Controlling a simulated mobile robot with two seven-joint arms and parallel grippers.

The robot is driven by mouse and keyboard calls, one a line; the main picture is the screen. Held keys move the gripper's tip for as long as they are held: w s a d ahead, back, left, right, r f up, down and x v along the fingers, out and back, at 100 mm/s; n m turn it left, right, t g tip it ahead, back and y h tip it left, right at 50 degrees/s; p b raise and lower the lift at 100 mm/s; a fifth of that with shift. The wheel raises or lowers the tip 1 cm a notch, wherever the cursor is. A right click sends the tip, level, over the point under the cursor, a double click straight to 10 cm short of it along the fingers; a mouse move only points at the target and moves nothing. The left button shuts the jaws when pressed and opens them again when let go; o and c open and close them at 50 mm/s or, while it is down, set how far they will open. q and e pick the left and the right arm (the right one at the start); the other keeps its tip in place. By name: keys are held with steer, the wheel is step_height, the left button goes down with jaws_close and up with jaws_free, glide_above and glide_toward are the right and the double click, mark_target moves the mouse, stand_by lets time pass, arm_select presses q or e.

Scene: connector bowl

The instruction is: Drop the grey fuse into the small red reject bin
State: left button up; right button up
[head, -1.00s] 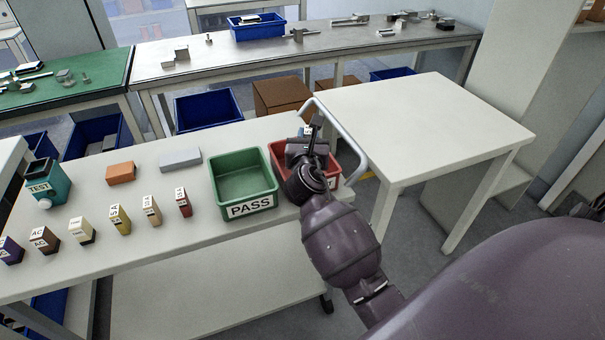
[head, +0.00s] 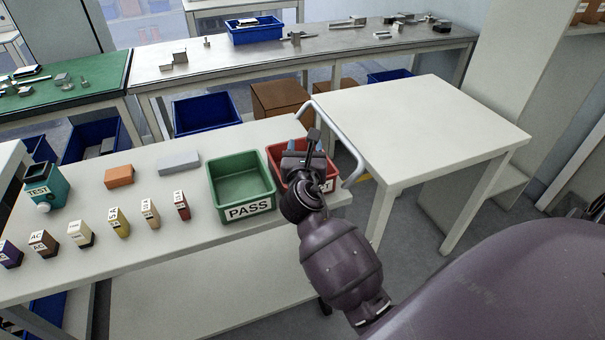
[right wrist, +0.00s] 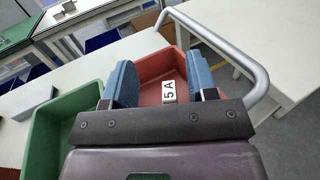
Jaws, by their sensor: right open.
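The small red bin (head: 276,156) stands on the white bench at the right end, partly hidden behind my right gripper (head: 303,150). In the right wrist view my right gripper (right wrist: 160,64) is open, its two blue fingers apart over the red bin (right wrist: 150,70). A small piece with a white "5A" label (right wrist: 169,91), which looks like the fuse, shows between the fingers and against the bin's inside, touching neither finger. Its grey body is hardly visible, and I cannot tell whether it lies on the bin floor. My left gripper is not in view.
A green PASS bin (head: 241,180) stands just left of the red bin. A metal handle rail (head: 345,140) curves around the bench's right end. Several coloured fuses, an orange block (head: 119,176), a grey block (head: 178,162) and a teal tester (head: 41,184) stand further left.

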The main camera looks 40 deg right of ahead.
steer(key=v, duration=0.7)
stand_by(0.4)
steer(key=s+a+f+m+y, duration=0.1)
steer(key=a+f+m+y, duration=0.25)
steer(key=m, duration=0.75)
steer(key=s+a+f+m+y, duration=0.2)
steer(key=f+m+y, duration=0.3)
steer(key=m, duration=0.6)
steer(key=s+f+m+g+y, duration=0.1)
steer(key=s+f+m, duration=0.1)
steer(key=s+f, duration=0.4)
steer(key=s+d+f+m+g+y, duration=0.1)
steer(key=s+f+m+g, duration=0.1)
steer(key=s+f, duration=0.5)
steer(key=s+m, duration=0.1)
steer(key=s, duration=0.4)
steer(key=shift+d, duration=0.25)
